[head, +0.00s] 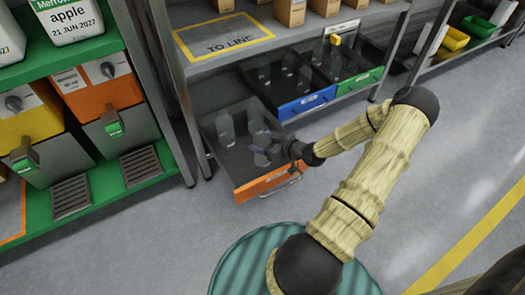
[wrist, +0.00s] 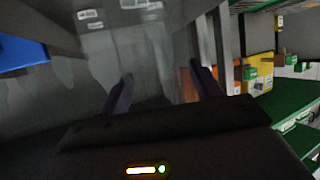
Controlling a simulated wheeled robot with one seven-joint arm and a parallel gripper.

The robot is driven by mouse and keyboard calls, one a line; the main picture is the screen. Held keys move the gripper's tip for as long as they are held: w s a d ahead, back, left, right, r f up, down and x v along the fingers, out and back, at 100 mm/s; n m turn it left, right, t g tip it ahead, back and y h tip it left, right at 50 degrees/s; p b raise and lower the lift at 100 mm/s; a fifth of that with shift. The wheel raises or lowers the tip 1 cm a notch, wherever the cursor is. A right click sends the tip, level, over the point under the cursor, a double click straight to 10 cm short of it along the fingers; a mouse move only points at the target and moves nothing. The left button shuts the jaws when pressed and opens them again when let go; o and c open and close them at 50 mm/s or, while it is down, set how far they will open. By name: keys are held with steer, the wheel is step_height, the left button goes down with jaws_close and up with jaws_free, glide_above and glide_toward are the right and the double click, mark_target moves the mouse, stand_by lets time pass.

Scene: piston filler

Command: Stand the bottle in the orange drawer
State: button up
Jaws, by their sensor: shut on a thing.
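The orange drawer (head: 270,184) is pulled out at the bottom of the rack in the head view, with a few clear bottles in it. One clear bottle (head: 226,128) stands at its left side and another (head: 255,118) towards its back. My gripper (head: 272,146) is over the drawer's right part, shut on a clear bottle (head: 261,157), which looks roughly upright. Whether its base touches the drawer floor cannot be told. In the wrist view, my two purple fingers (wrist: 163,90) have a see-through, blurred shape between them.
The blue drawer (head: 307,104) and green drawer (head: 360,81) stand open to the right, holding more clear bottles. A rack post (head: 182,110) is close on the left, beside the green dispenser shelf (head: 150,182). The floor in front is clear.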

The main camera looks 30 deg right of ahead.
steer(key=shift+f+b, duration=1.15)
steer(key=shift+f, duration=0.65)
steer(key=shift+f, duration=0.15)
steer(key=o, duration=1)
